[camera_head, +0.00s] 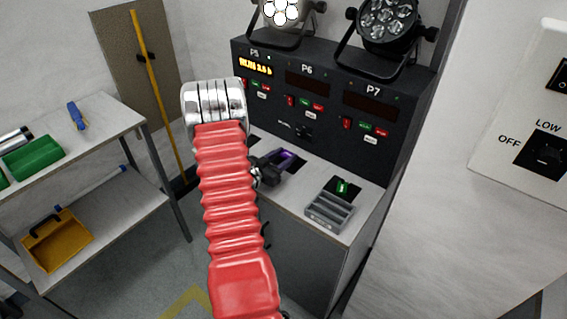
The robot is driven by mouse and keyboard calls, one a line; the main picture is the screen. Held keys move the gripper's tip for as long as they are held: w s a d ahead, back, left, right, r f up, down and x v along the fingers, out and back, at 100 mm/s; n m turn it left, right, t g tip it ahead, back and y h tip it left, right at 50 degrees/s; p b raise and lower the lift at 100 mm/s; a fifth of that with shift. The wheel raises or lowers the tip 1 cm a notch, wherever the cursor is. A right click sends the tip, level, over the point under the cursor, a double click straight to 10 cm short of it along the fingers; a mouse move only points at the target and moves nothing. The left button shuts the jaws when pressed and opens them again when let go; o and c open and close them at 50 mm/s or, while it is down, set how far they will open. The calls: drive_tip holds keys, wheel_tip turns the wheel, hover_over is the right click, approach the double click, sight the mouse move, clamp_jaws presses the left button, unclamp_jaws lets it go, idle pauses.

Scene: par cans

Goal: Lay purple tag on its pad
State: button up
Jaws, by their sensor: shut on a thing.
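The purple tag (287,155) is at the tips of my gripper (281,161), low over the grey bench top in front of the black panel. My gripper is shut on the tag and covers part of it. A dark pad (298,163) lies under and beside the tag, below the P6 section. I cannot tell whether the tag touches the pad. My red-sleeved arm hides the left part of the bench.
A green tag (342,187) lies on another dark pad (358,190) at the right. A grey slotted tray (329,211) stands at the bench's front edge. The black panel (335,95) with P5, P6 and P7 rises behind. A shelf (95,125) stands left.

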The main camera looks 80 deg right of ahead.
drive_tip(key=shift+f, duration=1.2)
drive_tip(key=o, duration=1)
drive_tip(key=shift+f, duration=0.1)
drive_tip(key=v, duration=1.1)
drive_tip(key=shift+d, duration=0.1)
drive_tip(key=shift+w+a, duration=0.2)
drive_tip(key=shift+a, duration=0.35)
